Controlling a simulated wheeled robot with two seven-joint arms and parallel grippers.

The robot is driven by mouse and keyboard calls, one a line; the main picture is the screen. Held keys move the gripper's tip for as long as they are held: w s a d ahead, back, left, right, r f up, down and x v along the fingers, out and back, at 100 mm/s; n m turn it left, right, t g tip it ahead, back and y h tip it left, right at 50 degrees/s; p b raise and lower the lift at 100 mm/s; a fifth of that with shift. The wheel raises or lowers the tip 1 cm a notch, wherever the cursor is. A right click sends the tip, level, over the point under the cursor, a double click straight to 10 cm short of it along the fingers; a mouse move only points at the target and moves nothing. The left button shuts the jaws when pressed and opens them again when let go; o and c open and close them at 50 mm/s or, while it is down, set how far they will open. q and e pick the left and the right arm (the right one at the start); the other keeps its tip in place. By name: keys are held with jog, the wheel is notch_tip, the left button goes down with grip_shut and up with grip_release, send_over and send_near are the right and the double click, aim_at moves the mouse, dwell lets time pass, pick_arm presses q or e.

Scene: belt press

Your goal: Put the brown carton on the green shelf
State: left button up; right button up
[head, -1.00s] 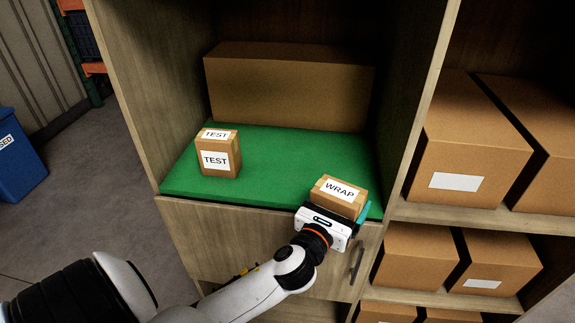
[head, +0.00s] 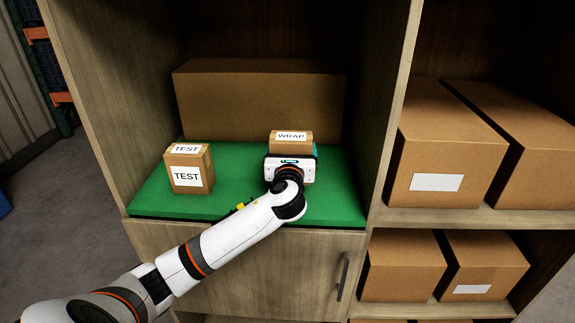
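The green shelf (head: 235,208) is a green mat inside the open wooden cabinet. A small brown carton labelled WRAP (head: 291,148) is at the right middle of the shelf. My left gripper (head: 291,160) reaches in from the front, its fingers on either side of this carton, and appears shut on it. The gripper body hides the carton's lower front, so I cannot tell whether its base touches the mat. Another small brown carton labelled TEST (head: 187,178) stands upright on the left of the shelf. My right gripper is not in view.
A large brown box (head: 255,105) fills the back of the green shelf. The cabinet's side walls bound it left and right. Larger cartons (head: 435,150) stand on wooden shelves to the right. Green mat between the two small cartons is clear.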

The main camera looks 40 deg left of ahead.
pick_arm(q)
notch_tip(320, 180, down, 4)
jog(key=shift+r, duration=0.15)
jog(key=o, duration=0.9)
jog(key=shift+o, duration=0.2)
jog(key=shift+s+d, duration=0.15)
jog(key=shift+s, duration=0.05)
jog(key=b+v, duration=0.1)
jog(key=v, duration=1)
jog(key=shift+s+d, duration=0.1)
jog(key=shift+s, duration=0.25)
